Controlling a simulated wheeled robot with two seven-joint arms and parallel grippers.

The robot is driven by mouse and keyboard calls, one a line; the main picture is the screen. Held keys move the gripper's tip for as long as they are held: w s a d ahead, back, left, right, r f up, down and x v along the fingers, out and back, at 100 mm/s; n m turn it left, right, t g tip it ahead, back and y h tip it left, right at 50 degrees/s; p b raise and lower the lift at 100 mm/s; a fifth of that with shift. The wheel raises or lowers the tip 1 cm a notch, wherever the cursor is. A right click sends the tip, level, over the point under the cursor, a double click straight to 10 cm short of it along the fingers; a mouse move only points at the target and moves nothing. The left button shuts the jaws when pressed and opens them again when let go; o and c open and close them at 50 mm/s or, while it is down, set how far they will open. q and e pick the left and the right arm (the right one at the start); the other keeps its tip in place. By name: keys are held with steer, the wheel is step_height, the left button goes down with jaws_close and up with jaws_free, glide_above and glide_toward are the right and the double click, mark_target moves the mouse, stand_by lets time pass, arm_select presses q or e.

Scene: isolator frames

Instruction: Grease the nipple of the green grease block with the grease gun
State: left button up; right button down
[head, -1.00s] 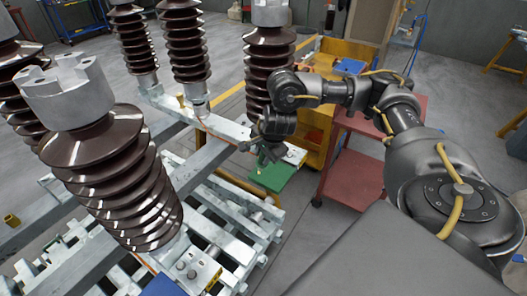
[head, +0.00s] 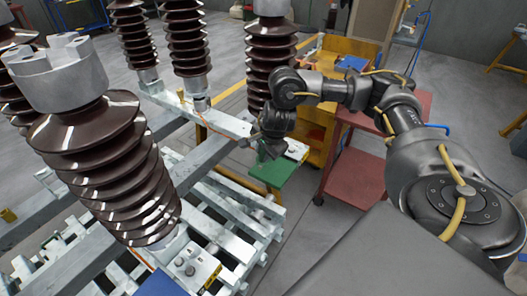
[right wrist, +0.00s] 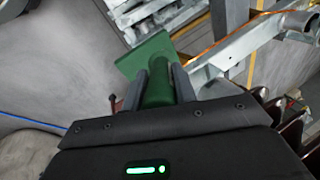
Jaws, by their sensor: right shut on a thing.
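A green block (head: 272,172) shows below my right gripper (head: 268,152) in the head view, close to the grey metal frame. In the right wrist view a flat green plate (right wrist: 140,55) lies beyond the fingers. A green cylindrical part (right wrist: 158,90) sits between the fingers of my right gripper (right wrist: 160,70), which is shut on it. The cylinder looks joined to the plate. I cannot make out a nipple or a separate grease gun in either view. My left gripper is not in view.
Brown ribbed insulators (head: 105,155) stand on the metal frame (head: 215,215) at the left. A red cart (head: 355,178) and a yellow-orange cabinet (head: 345,60) stand behind my right arm. An orange cable (right wrist: 220,40) runs along the frame. Grey floor is open at the right.

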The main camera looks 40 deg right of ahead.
steer(key=shift+b+x, duration=1.4)
steer(key=shift+b, duration=0.05)
stand_by(1.1)
steer(key=shift+d+r, duration=0.2)
steer(key=shift+a+p+v, duration=0.2)
steer(key=shift+p+v, duration=0.95)
steer(key=shift+p, duration=0.3)
steer(key=shift+a+p+v, duration=0.15)
steer(key=shift+p+v, duration=1.05)
steer(key=shift+p, duration=0.25)
steer(key=shift+f, duration=0.1)
